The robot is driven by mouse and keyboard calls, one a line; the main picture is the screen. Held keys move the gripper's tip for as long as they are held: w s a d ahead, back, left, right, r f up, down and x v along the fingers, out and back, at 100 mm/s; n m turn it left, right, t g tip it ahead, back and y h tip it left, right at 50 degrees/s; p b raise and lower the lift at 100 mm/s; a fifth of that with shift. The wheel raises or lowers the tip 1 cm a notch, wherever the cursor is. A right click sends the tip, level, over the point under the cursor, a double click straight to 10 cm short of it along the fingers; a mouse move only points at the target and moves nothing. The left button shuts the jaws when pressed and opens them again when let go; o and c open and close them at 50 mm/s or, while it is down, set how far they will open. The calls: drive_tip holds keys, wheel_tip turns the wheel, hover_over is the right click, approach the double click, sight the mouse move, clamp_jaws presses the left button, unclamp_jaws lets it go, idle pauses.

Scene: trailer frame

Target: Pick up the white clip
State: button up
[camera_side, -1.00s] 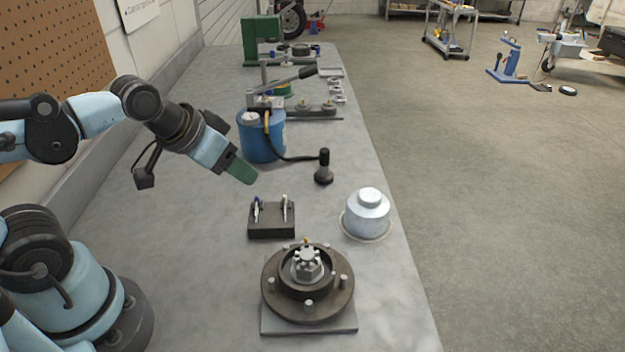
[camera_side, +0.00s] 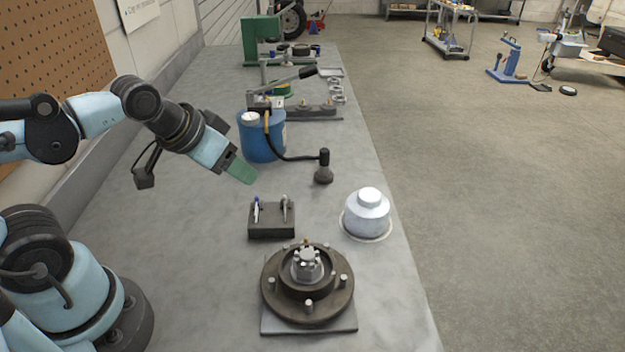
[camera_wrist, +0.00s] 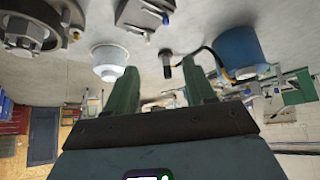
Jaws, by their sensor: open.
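A small dark holder block (camera_side: 271,229) stands on the bench with two slim upright pieces in it. The right piece, pale white-grey (camera_side: 284,208), looks like the white clip; its exact shape is too small to tell. The left piece is white with a blue top (camera_side: 256,210). The holder also shows upside down at the top of the wrist view (camera_wrist: 133,17). My gripper (camera_side: 242,171) is above the bench, up and left of the holder in the side view, apart from it. In the wrist view its green fingers (camera_wrist: 161,88) are spread with nothing between them.
A wheel hub (camera_side: 308,285) on a plate stands in front of the holder. A silver-white canister (camera_side: 367,214) is to its right. A blue can (camera_side: 262,137) and a black upright fitting (camera_side: 324,168) on a hose stand behind. The bench left of the holder is clear.

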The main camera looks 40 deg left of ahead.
drive_tip(key=c, duration=0.3)
wheel_tip(320, 180, up, 2)
drive_tip(key=n+g, duration=0.7)
drive_tip(key=n, duration=0.2)
hover_over(285, 208)
drive_tip(key=w+a, duration=0.2)
drive_tip(key=shift+a+f, duration=0.15)
drive_tip(key=shift+f, duration=5.8)
